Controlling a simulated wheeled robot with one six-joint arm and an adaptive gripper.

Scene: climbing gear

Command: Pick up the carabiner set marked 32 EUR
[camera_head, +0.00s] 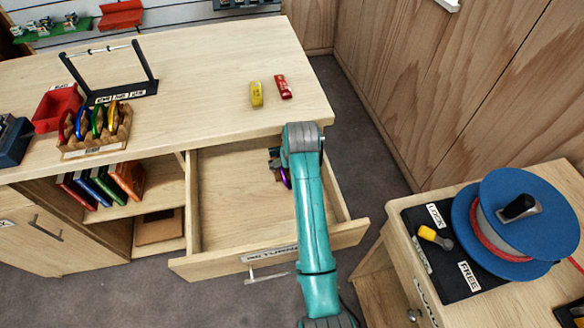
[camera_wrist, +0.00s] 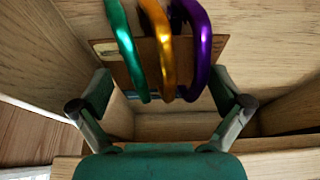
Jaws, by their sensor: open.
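In the wrist view, a carabiner set stands between my fingers: a green carabiner (camera_wrist: 126,50), an orange carabiner (camera_wrist: 158,50) and a purple carabiner (camera_wrist: 198,45) on a brown card (camera_wrist: 112,72). A pale label (camera_wrist: 106,48) on the card is not readable, so I cannot tell its price. My gripper (camera_wrist: 162,88) is open, one finger on each side of the set, with gaps showing. In the head view, my arm reaches into the open drawer (camera_head: 225,215) and hides most of the set; a purple bit (camera_head: 286,178) shows beside it.
Drawer walls stand close on both sides of my gripper. On the counter (camera_head: 210,60) are another carabiner rack (camera_head: 95,140), a red bin (camera_head: 57,108), a black stand (camera_head: 122,92), and yellow (camera_head: 256,94) and red (camera_head: 283,87) items. A blue reel (camera_head: 515,225) stands at right.

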